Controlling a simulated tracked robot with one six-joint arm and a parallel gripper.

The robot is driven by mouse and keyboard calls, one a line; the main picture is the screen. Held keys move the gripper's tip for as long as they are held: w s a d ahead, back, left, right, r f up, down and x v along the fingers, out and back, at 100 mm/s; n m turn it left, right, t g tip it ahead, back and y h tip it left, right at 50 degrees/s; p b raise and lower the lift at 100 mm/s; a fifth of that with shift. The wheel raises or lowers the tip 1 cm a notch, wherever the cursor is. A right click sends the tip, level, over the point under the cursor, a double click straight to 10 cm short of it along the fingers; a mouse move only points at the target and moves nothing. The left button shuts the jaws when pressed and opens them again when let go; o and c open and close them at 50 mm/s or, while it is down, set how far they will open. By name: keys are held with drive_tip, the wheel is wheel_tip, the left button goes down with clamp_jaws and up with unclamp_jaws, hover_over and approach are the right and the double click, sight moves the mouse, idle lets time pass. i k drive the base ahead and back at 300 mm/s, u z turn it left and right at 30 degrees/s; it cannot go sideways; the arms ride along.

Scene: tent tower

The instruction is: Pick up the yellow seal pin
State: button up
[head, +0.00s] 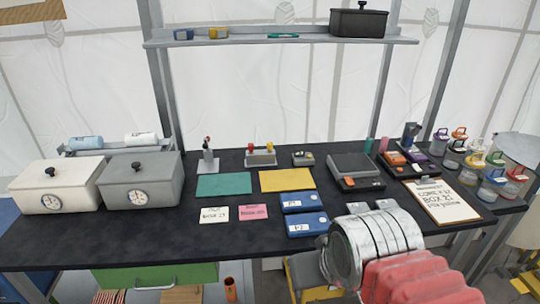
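A small yellow-topped piece (269,147), which looks like the yellow seal pin, stands upright in a small grey holder (261,159) near the back middle of the black table. A red-topped piece (250,149) stands beside it on the left in the same holder. The lower part of the yellow piece is hidden in the holder. My arm's silver and red links show at the lower right, in front of the table. My gripper's fingers do not show.
Green (224,184) and yellow (287,180) mats lie before the holder. Blue cases (306,224) are further forward. White (58,184) and grey (141,180) lidded boxes stand left. A scale-like grey device (352,166), clipboard (443,203) and several jars are right.

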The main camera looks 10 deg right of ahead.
sight(269, 144)
drive_tip(key=k, duration=1.15)
drive_tip(key=u, duration=0.6)
drive_tip(key=i, duration=0.9)
drive_tip(key=u, duration=0.45)
drive_tip(key=i, duration=1.45)
drive_tip(key=z, duration=0.6)
